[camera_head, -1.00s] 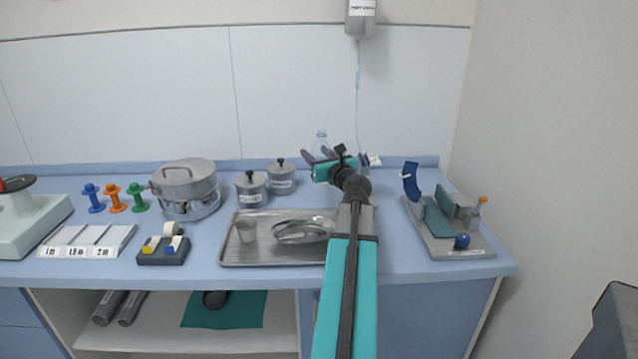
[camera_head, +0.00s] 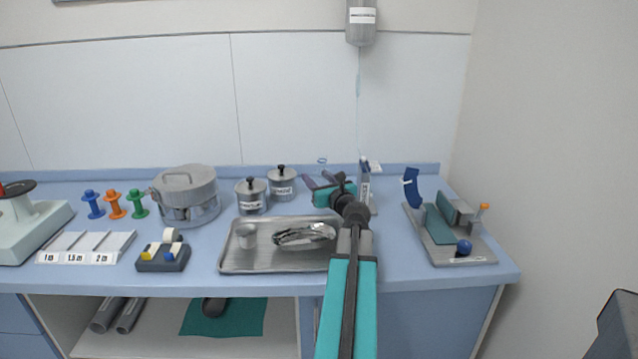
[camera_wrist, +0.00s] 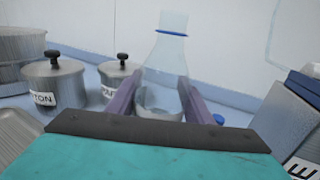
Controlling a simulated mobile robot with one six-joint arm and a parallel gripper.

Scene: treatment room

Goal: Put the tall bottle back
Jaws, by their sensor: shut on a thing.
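The tall bottle is clear, with a blue ring at its neck, and stands upright in the wrist view (camera_wrist: 165,62). My gripper (camera_wrist: 158,98) is shut around its body, one purple finger on each side. In the head view my gripper (camera_head: 318,184) is over the back of the counter, right of the lidded jars. There the bottle shows mainly as its blue ring (camera_head: 322,160); my gripper hides its body. I cannot tell whether its base touches the counter.
Two lidded steel jars (camera_head: 251,197) (camera_head: 282,184) stand close on the left. A labelled holder (camera_head: 365,190) is close on the right; it looms large in the wrist view (camera_wrist: 290,115). A steel tray (camera_head: 262,263) lies in front. An IV bag (camera_head: 361,22) hangs above.

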